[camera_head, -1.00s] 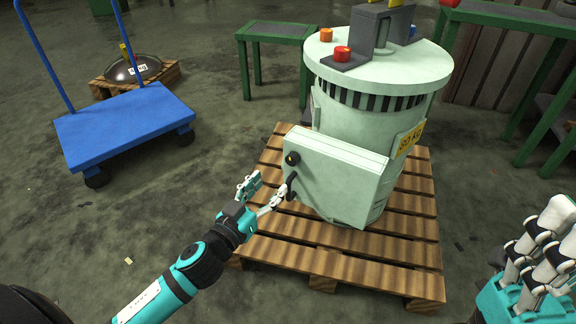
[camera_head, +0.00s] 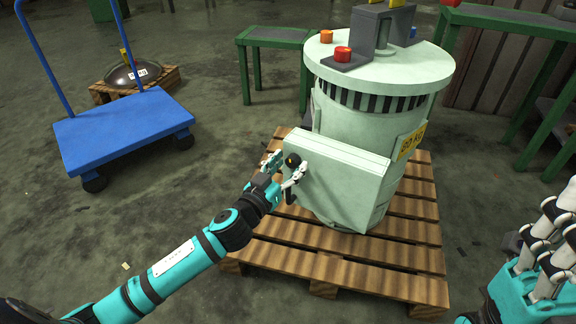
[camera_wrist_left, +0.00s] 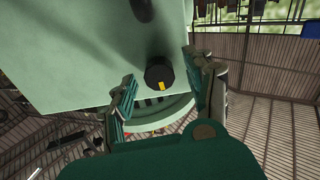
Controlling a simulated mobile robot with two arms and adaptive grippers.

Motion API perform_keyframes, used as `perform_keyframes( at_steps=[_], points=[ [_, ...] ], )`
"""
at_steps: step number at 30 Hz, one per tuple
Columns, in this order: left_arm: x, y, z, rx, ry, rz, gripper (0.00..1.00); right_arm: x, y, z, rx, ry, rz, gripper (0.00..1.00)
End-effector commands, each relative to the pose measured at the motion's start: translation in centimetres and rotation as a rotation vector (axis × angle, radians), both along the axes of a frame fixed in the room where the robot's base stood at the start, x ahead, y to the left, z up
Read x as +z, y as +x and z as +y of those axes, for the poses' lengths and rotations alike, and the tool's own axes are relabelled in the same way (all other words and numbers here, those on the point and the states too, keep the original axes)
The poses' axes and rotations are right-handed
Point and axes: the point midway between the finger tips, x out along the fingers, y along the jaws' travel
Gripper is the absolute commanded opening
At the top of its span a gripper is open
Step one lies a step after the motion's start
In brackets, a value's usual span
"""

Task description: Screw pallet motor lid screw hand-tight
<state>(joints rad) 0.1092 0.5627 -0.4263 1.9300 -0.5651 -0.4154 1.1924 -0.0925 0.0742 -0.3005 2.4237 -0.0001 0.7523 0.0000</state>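The motor lid is the pale green box-shaped cover (camera_head: 340,175) on the front of the large green motor (camera_head: 365,115), which stands on a wooden pallet (camera_head: 330,267). The lid screw is a black knob (camera_head: 293,160) at the lid's upper left corner. In the left wrist view the knob (camera_wrist_left: 159,74) shows a yellow mark. My left gripper (camera_head: 284,167) is open with its fingers on either side of the knob. A gap shows between knob and fingers in the wrist view. My right gripper (camera_head: 550,240) is partly cut off at the right edge, away from the motor.
A black handle (camera_wrist_left: 141,9) sticks out of the lid near the knob. A blue cart (camera_head: 125,130) stands at the left, with a dark dome (camera_head: 135,72) on a small pallet behind it. Green tables stand behind the motor (camera_head: 280,35) and at right (camera_head: 500,18). The floor between cart and pallet is clear.

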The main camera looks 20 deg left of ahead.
Motion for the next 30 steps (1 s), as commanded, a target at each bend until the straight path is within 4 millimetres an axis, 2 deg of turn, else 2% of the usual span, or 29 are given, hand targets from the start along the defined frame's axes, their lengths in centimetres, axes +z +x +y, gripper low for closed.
perform_keyframes(
  at_steps=[2,12,23,28,30],
  points=[
    [0.01,-0.01,0.00,0.000,0.000,0.000,0.44,0.01,-0.04,-0.01,0.000,0.001,-0.002,0.35],
    [0.02,-0.03,0.01,0.000,0.000,-0.001,0.00,-0.05,-0.11,-0.05,0.000,0.002,-0.003,0.35],
    [0.16,-0.02,0.02,0.001,0.055,-0.011,0.00,0.08,-0.18,-0.12,0.000,0.004,0.008,0.35],
    [0.25,-0.03,-0.01,0.002,0.156,-0.028,0.00,0.09,-0.24,-0.16,0.001,0.004,0.025,0.35],
    [0.28,-0.02,-0.01,0.002,0.213,-0.038,0.00,-0.73,-0.21,-0.16,0.002,-0.001,0.058,0.35]
  ],
)
